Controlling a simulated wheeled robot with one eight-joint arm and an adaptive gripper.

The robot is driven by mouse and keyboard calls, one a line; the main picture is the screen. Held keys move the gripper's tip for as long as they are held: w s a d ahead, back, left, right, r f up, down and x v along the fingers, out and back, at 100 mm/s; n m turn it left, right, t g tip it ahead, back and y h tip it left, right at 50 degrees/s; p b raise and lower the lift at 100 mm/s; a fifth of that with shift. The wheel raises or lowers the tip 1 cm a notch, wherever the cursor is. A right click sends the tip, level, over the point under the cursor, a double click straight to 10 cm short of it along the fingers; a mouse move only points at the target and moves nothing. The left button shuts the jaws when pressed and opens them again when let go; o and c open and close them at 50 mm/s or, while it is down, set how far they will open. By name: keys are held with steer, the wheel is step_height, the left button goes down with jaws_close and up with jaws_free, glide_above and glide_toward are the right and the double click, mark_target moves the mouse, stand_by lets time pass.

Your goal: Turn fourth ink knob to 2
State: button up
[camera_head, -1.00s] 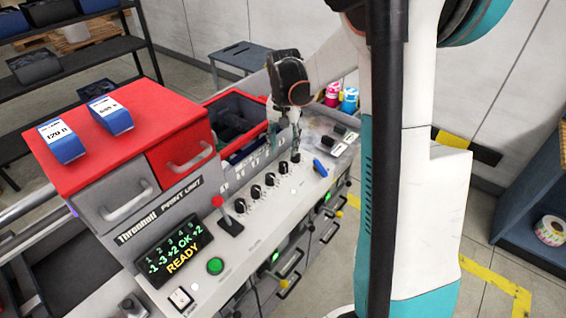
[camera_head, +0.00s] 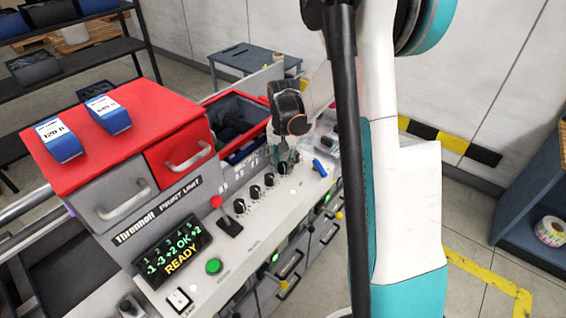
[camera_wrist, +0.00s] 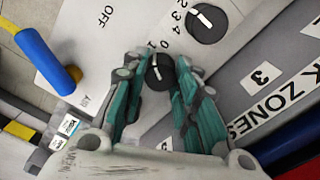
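A row of black ink knobs (camera_head: 254,192) runs along the white sloping panel of the print unit. My gripper (camera_head: 283,160) hangs over the far end of this row. In the wrist view, its teal fingers (camera_wrist: 161,82) stand apart on both sides of one black knob (camera_wrist: 160,76), with narrow gaps visible. That knob has a white pointer mark near the printed 0 and 1; the rest of its scale is hidden by the fingers. Another black knob (camera_wrist: 209,24) with a white pointer sits beyond it. The display (camera_head: 172,251) reads -1, -3, +2, OK, +2 and READY.
A blue handle (camera_wrist: 47,59) stands close to the gripper, by the OFF marking. A red-rimmed bin (camera_head: 262,101) lies behind the knobs.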

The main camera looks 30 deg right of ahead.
steer(key=c, duration=0.3)
steer(key=shift+f+n+b, duration=0.1)
steer(key=shift+n+b, duration=0.5)
steer(key=shift+n, duration=0.4)
steer(key=shift+n+b, duration=0.75)
steer(key=shift+n, duration=1.15)
steer(key=o, duration=1.1)
steer(key=shift+c, duration=0.2)
